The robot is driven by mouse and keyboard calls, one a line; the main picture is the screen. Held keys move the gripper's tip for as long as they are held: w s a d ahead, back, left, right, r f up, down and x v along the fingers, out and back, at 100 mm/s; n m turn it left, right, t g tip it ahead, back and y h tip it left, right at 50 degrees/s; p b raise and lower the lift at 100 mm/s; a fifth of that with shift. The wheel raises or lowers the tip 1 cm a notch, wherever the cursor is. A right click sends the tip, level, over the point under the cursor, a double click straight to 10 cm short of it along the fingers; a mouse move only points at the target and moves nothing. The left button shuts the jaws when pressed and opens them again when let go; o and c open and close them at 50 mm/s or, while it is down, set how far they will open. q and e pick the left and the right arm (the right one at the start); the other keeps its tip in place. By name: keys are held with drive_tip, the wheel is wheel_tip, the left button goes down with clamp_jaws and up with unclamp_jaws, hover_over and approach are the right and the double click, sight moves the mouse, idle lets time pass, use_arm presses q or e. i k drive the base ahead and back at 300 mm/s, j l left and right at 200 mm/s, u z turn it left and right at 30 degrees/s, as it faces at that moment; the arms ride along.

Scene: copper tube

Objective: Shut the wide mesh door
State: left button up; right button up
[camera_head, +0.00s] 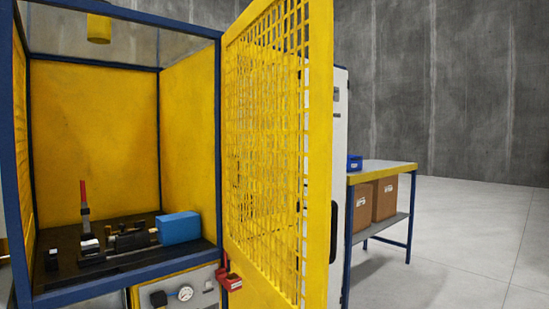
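The wide mesh door (318,150) is a yellow frame with a yellow grid. It stands open, swung out toward me from the right front post of the cell. A dark handle (333,232) shows on its near edge. The cell (112,140) has blue posts and yellow inner walls, and its front is open on the left of the door. Neither of my grippers shows in the head view.
Inside the cell, a dark bench holds a blue block (179,228), black fixtures and a red-tipped upright part (84,198). A gauge (185,293) sits below. Behind the door are a white cabinet (341,130) and a table (386,167) with boxes underneath. The floor at right is clear.

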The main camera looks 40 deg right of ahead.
sight(320, 222)
drive_tip(key=i+l, duration=0.1)
drive_tip(key=l, duration=1.35)
drive_tip(key=i+l+u, duration=0.1)
drive_tip(key=l, duration=1.35)
